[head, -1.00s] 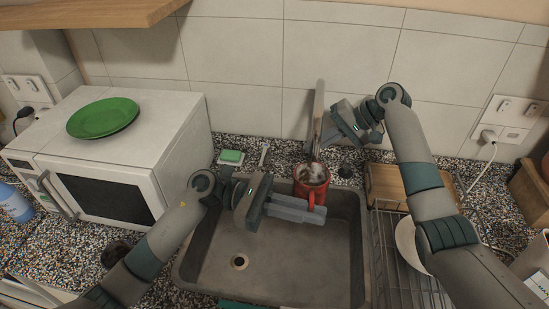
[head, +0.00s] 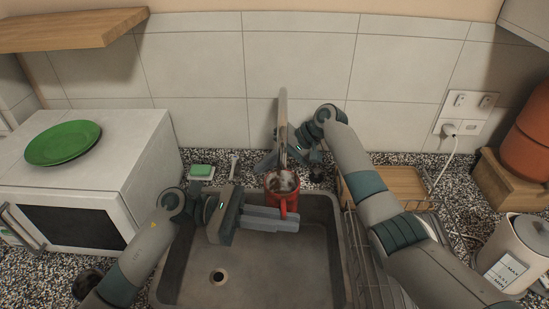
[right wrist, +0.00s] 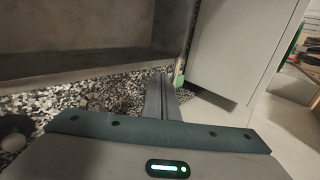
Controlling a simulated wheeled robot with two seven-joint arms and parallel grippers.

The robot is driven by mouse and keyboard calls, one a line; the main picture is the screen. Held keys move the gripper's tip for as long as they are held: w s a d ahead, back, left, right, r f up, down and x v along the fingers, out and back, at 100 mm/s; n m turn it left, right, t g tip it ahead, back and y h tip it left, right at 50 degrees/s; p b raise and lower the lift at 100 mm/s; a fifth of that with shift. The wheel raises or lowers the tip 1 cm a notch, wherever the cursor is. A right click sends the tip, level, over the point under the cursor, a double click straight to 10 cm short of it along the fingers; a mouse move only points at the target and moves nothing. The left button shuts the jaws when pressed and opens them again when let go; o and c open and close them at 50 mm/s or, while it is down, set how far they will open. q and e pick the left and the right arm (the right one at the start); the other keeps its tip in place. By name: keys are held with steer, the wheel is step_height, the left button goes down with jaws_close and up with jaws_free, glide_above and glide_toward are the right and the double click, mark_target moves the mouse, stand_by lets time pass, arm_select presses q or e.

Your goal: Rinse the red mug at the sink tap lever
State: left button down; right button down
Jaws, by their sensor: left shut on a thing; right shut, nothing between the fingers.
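The red mug (head: 282,184) is upright over the back of the sink (head: 190,262), under the tap (head: 283,118). Grey-white contents, perhaps water, show inside it. My left gripper (head: 297,220) is shut on the mug, with its fingers at the handle side in front. My right gripper (head: 262,164) is shut and empty, low beside the tap, with its fingers crossing behind the mug. Its closed fingers also show in the right wrist view (right wrist: 162,92). I cannot make out the tap lever clearly or tell whether the right fingers touch it.
A white microwave (head: 130,165) with a green plate (head: 63,143) on top stands at left. A green sponge (head: 201,170) lies behind the sink. A wire dish rack (head: 365,265) and a wooden board (head: 405,184) are at right. The front of the sink is free.

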steer(key=a+f, duration=0.1)
steer(key=a, duration=0.4)
steer(key=shift+a+f, duration=0.35)
steer(key=shift+a, duration=0.05)
steer(key=shift+s+a, duration=0.4)
steer(key=shift+a, duration=0.4)
steer(key=shift+d, duration=0.1)
glide_toward(233, 175)
steer(key=s+d+r, duration=0.1)
steer(key=s+d, duration=0.1)
steer(key=d, duration=0.3)
steer(key=shift+d+r, duration=0.4)
